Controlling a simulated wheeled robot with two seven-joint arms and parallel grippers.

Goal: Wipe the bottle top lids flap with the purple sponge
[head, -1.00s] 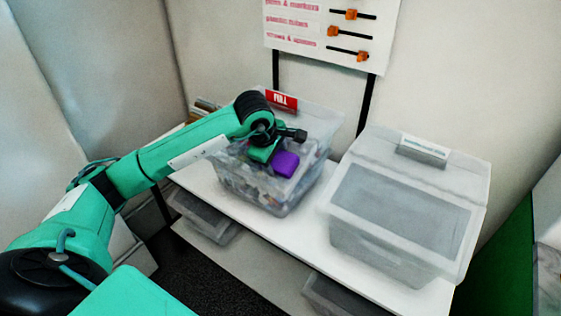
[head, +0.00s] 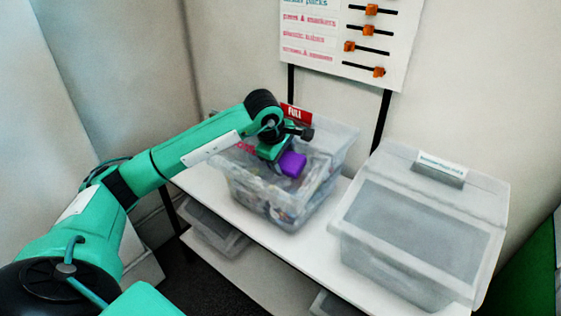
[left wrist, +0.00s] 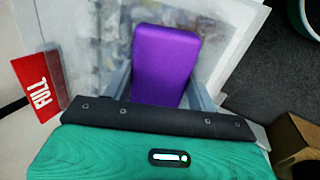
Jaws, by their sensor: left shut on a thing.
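The purple sponge (head: 292,163) is held between the fingers of my left gripper (head: 282,157), which is shut on it. In the left wrist view the sponge (left wrist: 166,65) stands out between the two grey fingers (left wrist: 160,92). The gripper and sponge are over the left clear bin (head: 268,205), which is full of mixed items and has a red "FULL" sign at its back. I cannot tell whether the sponge touches the bin or its lid. The lid flap of the right bin (head: 478,195) stands tilted up at its back, with a small label on it. My right gripper is not in view.
Both bins stand on a white shelf (head: 318,258), with free room between them. More bins sit on the lower shelf (head: 215,228). A poster with orange sliders (head: 350,40) hangs on the wall behind.

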